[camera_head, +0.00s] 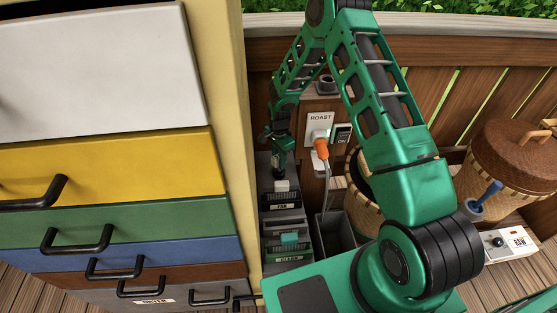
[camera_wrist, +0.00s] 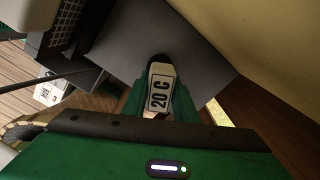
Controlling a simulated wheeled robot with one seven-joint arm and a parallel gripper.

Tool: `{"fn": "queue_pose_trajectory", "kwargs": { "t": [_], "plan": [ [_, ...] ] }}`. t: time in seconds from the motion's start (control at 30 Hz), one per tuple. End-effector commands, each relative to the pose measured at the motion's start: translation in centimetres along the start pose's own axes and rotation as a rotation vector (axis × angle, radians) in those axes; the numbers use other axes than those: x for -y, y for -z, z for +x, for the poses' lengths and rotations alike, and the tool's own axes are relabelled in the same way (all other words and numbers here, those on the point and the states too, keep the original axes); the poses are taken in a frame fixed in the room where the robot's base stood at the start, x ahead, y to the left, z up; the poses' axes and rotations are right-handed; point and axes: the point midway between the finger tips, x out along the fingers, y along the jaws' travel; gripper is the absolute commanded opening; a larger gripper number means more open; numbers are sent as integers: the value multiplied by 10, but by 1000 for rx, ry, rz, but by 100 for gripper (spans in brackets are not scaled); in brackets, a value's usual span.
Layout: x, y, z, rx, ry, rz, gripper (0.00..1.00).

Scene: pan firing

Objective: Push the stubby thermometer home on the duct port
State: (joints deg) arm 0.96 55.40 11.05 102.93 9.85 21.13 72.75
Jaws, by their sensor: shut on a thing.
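My gripper (camera_wrist: 160,85) is shut on a small white block marked "20 C" (camera_wrist: 161,92), which I take to be the stubby thermometer. In the wrist view the block sits between the green fingers, with a dark round end beyond it, against a dark grey panel (camera_wrist: 165,35). In the head view my gripper (camera_head: 279,170) reaches down over the dark racks beside the yellow wall, with a small white piece (camera_head: 282,186) just under it. I cannot tell if this piece is the thermometer. I cannot make out the duct port for certain.
Dark labelled racks (camera_head: 283,221) stand below my gripper, one with a teal piece (camera_head: 290,238). An orange plug (camera_head: 320,148) sits at the ROAST plate (camera_head: 319,120), its cord hanging. A drawer cabinet (camera_head: 110,165) closes off the left. Baskets and a switch box (camera_head: 497,242) are right.

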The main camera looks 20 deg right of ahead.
Motion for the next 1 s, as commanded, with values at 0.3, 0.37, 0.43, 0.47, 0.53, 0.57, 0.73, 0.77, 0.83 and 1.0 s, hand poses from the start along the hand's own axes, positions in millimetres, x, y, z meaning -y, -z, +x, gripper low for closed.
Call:
{"fn": "queue_pose_trajectory", "kwargs": {
  "t": [0.3, 0.37, 0.43, 0.47, 0.53, 0.57, 0.73, 0.77, 0.83, 1.0],
  "plan": [
    [0, 0, 7, 0, -1, 0, 0],
    [0, 0, 8, 0, -1, 0, 0],
    [0, 0, 10, 0, -1, 0, 0],
    [0, 0, 10, 0, -1, 0, 0],
    [0, 0, 12, 0, -1, 0, 0],
    [0, 0, 12, 0, -1, 0, 0],
    [0, 0, 16, 0, -1, 0, 0],
    [0, 0, 17, 0, -1, 0, 0],
    [0, 0, 18, 0, -1, 0, 0],
    [0, 0, 22, 0, 0, 0, 0]
  ]
}}
